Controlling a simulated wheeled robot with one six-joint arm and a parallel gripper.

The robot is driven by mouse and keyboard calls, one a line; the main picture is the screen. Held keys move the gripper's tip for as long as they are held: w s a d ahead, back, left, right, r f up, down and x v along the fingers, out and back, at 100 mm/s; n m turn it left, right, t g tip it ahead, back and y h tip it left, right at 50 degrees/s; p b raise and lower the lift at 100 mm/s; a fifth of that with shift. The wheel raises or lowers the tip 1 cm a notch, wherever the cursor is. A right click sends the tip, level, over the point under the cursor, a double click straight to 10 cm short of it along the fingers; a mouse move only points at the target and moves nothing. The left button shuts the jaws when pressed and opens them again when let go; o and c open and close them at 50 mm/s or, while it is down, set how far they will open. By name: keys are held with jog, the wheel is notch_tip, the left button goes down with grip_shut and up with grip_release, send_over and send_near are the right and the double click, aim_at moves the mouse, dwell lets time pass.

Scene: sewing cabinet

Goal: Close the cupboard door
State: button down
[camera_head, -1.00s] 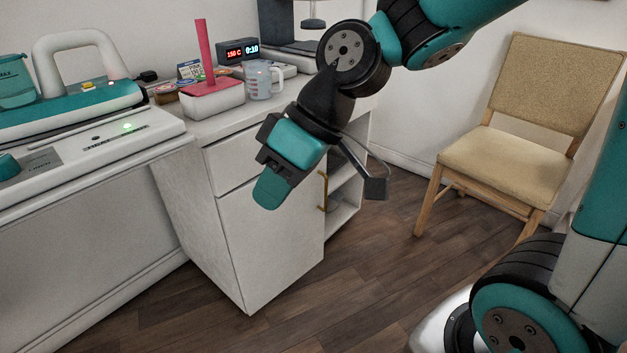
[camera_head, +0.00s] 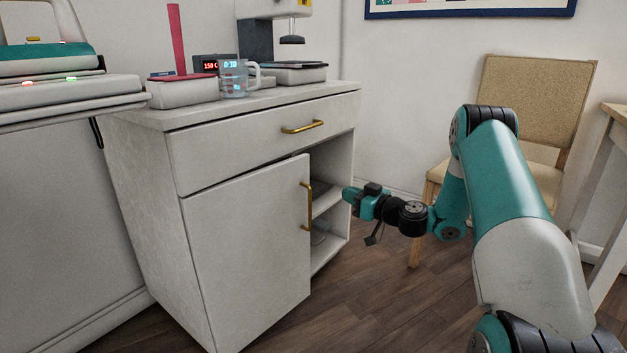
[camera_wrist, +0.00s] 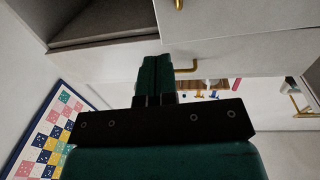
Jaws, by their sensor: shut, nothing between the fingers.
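The white cupboard door (camera_head: 250,255) is at the front of the white cabinet, below a drawer. It stands partly open, its free edge at the right, with a brass handle (camera_head: 306,206) near that edge. Shelves show in the gap beside it. My gripper (camera_head: 347,194) is right of the handle, in front of the cabinet's right side, apart from the door and empty. In the wrist view my gripper (camera_wrist: 155,62) has its fingers together. A brass handle (camera_wrist: 187,68) shows beside them; which one it is, I cannot tell.
The drawer (camera_head: 265,145) above the door is shut. A measuring cup (camera_head: 234,78) and other items stand on the cabinet top. A chair (camera_head: 535,100) stands behind my arm at the right. The wooden floor before the cabinet is clear.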

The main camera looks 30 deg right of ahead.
jog(key=w+p, duration=0.1)
jog(key=p, duration=0.6)
send_near(307, 178)
jog(key=x, duration=0.6)
jog(key=shift+w+f, duration=0.1)
jog(key=shift+f, duration=0.05)
jog(key=shift+w+a+b, duration=0.15)
jog(key=shift+w+b, duration=0.25)
jog(key=shift+w, duration=0.3)
